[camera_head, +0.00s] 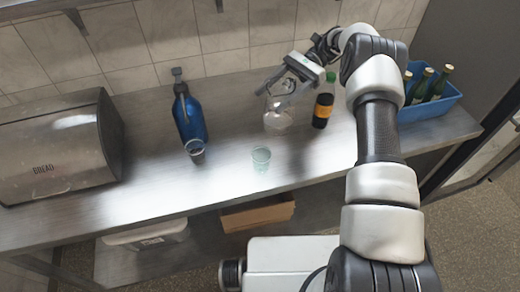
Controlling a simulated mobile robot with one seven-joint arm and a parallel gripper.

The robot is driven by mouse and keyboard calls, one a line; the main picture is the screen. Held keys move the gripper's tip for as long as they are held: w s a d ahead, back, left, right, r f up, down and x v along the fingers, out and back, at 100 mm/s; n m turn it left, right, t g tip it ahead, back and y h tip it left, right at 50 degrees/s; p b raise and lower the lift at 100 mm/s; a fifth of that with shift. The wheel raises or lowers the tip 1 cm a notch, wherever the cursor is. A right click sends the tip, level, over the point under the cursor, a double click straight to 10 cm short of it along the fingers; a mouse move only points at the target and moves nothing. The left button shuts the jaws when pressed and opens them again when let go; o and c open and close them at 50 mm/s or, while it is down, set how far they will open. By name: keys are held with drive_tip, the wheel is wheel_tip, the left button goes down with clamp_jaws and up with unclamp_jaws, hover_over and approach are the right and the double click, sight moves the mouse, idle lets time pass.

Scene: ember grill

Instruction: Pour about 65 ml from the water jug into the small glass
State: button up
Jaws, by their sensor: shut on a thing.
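My gripper (286,82) is at the back of the steel counter, shut on the clear water jug (278,119). The jug looks upright, and its upper part is partly hidden by the gripper. I cannot tell whether its base touches the counter. A small clear glass (261,159) stands on the counter in front of the jug, slightly left and nearer the front edge. The gripper and jug are apart from the glass. The water level in either is too small to tell.
A dark bottle with an orange label (322,110) stands close right of the jug. A bread box (55,150) is far left; a blue crate (432,107) of bottles is right.

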drive_tip(key=shift+s+d+f, duration=0.15)
drive_tip(key=shift+s+d, duration=0.2)
drive_tip(key=shift+d, duration=0.35)
